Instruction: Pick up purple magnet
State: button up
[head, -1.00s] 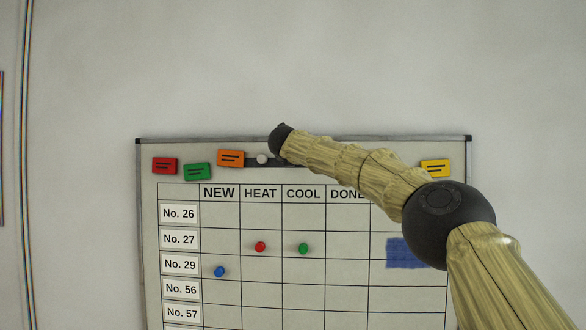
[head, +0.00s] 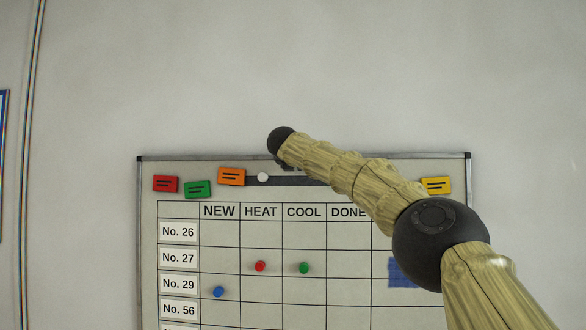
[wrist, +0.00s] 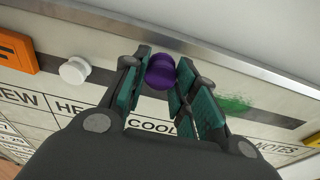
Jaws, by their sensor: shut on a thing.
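The purple magnet (wrist: 161,71) is a small round knob, seen in the wrist view between the fingertips of my gripper (wrist: 158,82). The teal-padded fingers are shut on it from both sides. It is close to the upper strip of the whiteboard (head: 150,240); I cannot tell whether it still touches the board. In the head view my arm hides the magnet and the fingers.
A white magnet (head: 263,177) is on the dark strip, left of my gripper; it also shows in the wrist view (wrist: 74,70). Red (head: 260,266), green (head: 304,268) and blue (head: 218,291) magnets sit in the grid. Orange (head: 231,176) and yellow (head: 436,185) cards are along the top.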

jog(key=s+a+b, duration=0.2)
jog(key=s+b, duration=1.3)
jog(key=s, duration=0.9)
jog(key=shift+s+a, duration=0.25)
jog(key=shift+a, duration=0.05)
dwell(0.4)
